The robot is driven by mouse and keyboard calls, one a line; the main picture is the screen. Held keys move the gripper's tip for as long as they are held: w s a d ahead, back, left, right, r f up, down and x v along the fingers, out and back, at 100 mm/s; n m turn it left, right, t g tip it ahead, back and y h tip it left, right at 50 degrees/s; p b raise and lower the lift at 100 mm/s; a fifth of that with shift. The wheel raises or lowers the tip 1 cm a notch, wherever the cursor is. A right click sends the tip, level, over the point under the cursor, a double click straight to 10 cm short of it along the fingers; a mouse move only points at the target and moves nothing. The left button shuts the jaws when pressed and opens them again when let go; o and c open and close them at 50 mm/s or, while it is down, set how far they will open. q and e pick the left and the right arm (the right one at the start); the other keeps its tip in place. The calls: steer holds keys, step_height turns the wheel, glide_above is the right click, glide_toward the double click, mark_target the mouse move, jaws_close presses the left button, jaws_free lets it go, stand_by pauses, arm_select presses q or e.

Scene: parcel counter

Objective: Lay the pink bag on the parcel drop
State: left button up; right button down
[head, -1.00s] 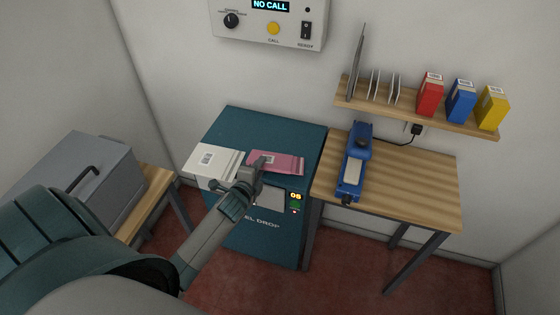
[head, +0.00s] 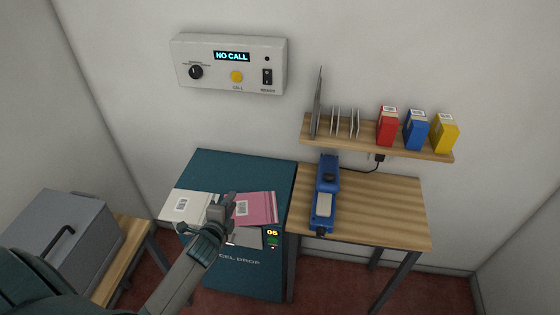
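The pink bag (head: 261,207) with a white barcode label lies on the front part of the teal parcel drop's top (head: 240,168), to the right of a white parcel. It looks flat, but I cannot see whether its left end is raised. My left gripper (head: 226,205) is at the bag's left end, over the gap between the bag and the white parcel, and hides part of that end. I cannot tell whether its fingers touch the bag or how far apart they are. My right gripper is not in view.
A white labelled parcel (head: 183,205) lies at the drop's front left. A wooden table (head: 380,205) with a blue device (head: 325,190) stands on the right, below a shelf (head: 380,143) with coloured boxes. A grey case (head: 60,232) stands at left. The drop's back top is clear.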

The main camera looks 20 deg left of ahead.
arm_select(q)
steer(key=s+d+f+n+g+h, duration=0.1)
steer(key=s+d+n+g, duration=0.25)
steer(key=s+d, duration=0.45)
steer(key=s+d+n+g+h, duration=0.25)
steer(key=s+d+n, duration=0.25)
steer(key=s, duration=0.8)
steer(key=s+d+f+n+g, duration=0.1)
steer(key=s+d+n+g, duration=0.4)
steer(key=s, duration=0.5)
step_height(320, 180, down, 37)
steer(key=s+b, duration=0.2)
steer(key=b, duration=0.7)
steer(key=s+a+f+b, duration=0.1)
steer(key=s+f+b, duration=0.2)
steer(key=s+f, duration=0.5)
steer(key=s+a+f+g+b, duration=0.1)
steer(key=s+f+b, duration=0.2)
steer(key=s+f, duration=0.6)
step_height(320, 180, down, 7)
steer(key=shift+s+a+r+m+b, duration=0.1)
steer(key=shift+s+a+m+b, duration=0.1)
steer(key=shift+m+b, duration=0.2)
